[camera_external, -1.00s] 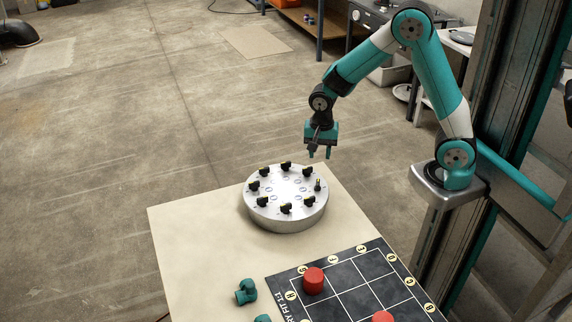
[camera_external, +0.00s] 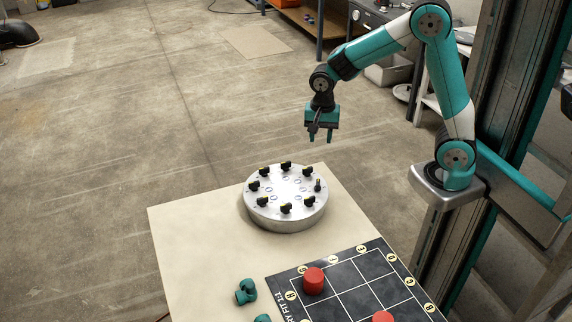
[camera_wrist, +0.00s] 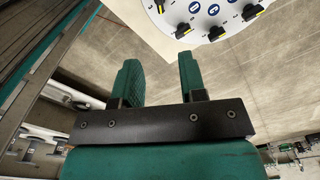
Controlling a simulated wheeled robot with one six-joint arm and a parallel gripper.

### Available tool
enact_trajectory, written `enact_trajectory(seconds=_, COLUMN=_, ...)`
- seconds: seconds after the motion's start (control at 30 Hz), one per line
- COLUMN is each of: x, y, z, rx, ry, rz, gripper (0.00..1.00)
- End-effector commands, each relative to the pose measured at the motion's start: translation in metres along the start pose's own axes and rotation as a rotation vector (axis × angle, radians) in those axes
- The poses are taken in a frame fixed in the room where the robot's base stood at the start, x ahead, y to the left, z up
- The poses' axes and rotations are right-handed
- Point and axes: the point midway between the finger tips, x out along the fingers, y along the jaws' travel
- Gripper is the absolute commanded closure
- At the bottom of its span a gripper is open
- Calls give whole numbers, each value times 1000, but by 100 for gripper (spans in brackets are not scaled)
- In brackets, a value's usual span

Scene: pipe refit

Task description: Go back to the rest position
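My gripper (camera_external: 320,137) hangs in the air above and beyond the round silver dial plate, fingers pointing down and touching nothing. In the wrist view its two teal fingers (camera_wrist: 160,78) stand apart with nothing between them. The silver dial plate (camera_external: 285,219) sits on the pale table and carries several black knobs with yellow marks around its rim. Part of the plate also shows at the top of the wrist view (camera_wrist: 210,22).
The pale table (camera_external: 195,240) holds a black grid board (camera_external: 340,308) with red cylinders (camera_external: 314,281) and teal pipe elbows (camera_external: 246,292) near the front. A shelf and a bench stand at the back.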

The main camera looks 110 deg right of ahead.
Motion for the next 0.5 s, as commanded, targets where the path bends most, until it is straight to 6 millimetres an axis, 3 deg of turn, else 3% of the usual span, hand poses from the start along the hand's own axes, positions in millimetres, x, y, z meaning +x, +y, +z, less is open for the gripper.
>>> enact_trajectory(seconds=0.13, x=-4, y=2, z=18, rx=-96, ry=-10, rz=-10, gripper=62)
enact_trajectory(seconds=0.27, x=-18, y=17, z=83, rx=-456, ry=-50, rz=-43, gripper=62)
enact_trajectory(seconds=0.37, x=-33, y=51, z=151, rx=-892, ry=-97, rz=-87, gripper=62)
enact_trajectory(seconds=0.4, x=-38, y=70, z=177, rx=-1082, ry=-119, rz=-107, gripper=62)
enact_trajectory(seconds=0.5, x=-50, y=127, z=231, rx=-1554, ry=-175, rz=-166, gripper=62)
